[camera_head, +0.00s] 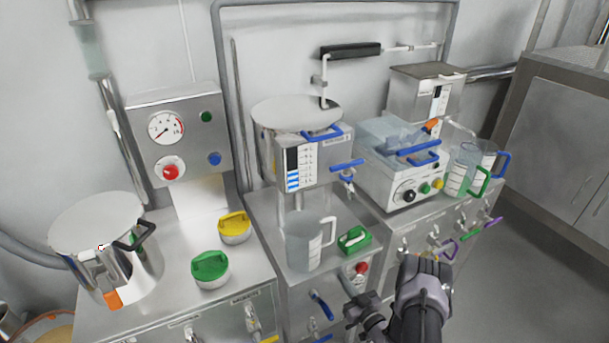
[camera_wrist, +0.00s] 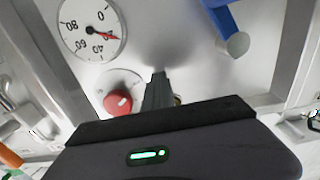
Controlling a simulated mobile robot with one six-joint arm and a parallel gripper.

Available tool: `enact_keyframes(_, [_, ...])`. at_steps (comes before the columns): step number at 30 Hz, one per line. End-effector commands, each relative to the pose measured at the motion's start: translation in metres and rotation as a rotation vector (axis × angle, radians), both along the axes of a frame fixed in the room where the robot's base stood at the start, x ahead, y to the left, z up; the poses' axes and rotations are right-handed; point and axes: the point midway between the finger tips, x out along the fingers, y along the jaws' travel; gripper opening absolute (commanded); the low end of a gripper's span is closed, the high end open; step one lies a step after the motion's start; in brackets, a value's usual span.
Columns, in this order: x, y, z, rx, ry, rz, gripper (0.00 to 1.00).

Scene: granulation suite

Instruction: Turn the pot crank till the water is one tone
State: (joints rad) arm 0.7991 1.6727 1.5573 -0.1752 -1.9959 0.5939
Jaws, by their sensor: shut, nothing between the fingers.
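A steel pot (camera_head: 265,140) with a wide round lid stands at the back of the middle station. A bent crank with a black grip (camera_head: 350,50) rises from its lid, the grip pointing right. A sight gauge (camera_head: 300,168) on the box at its front shows blue bands low down; the water itself is hidden. My gripper (camera_head: 352,297) is low in front of the middle station, well below and apart from the crank. In the wrist view its dark fingers (camera_wrist: 158,90) are shut and empty, beside a red knob (camera_wrist: 118,103) and below a dial (camera_wrist: 92,27).
A white heated bath (camera_head: 390,170) and jugs stand right. Another lidded pot (camera_head: 98,225) and green and yellow knobs stand left. Blue valve handles project from the front.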

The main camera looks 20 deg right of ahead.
Motion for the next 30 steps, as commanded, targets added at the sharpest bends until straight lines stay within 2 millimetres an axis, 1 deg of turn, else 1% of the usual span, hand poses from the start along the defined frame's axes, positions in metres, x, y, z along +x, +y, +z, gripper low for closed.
enact_keyframes(3, [0.000,0.000,-0.001,0.000,0.000,0.000,0.00])
enact_keyframes(4, [0.000,0.000,-0.001,0.000,0.000,0.000,0.02])
enact_keyframes(7, [0.000,0.000,-0.001,0.000,0.000,0.000,0.22])
enact_keyframes(8, [0.000,0.000,-0.001,0.000,0.000,0.000,0.23])
enact_keyframes(16, [-0.001,0.000,-0.001,0.000,0.000,0.000,0.23])
enact_keyframes(19, [-0.007,0.000,0.000,0.001,0.001,0.000,0.23])
enact_keyframes(20, [-0.011,-0.001,0.001,0.001,0.001,-0.001,0.23])
enact_keyframes(23, [-0.033,-0.001,0.002,0.004,0.002,-0.004,0.23])
enact_keyframes(26, [-0.064,-0.003,0.004,0.005,0.002,-0.006,0.23])
enact_keyframes(27, [-0.078,-0.004,0.004,0.003,0.002,-0.007,0.23])
enact_keyframes(30, [-0.112,-0.006,0.003,0.004,0.001,-0.008,0.23])
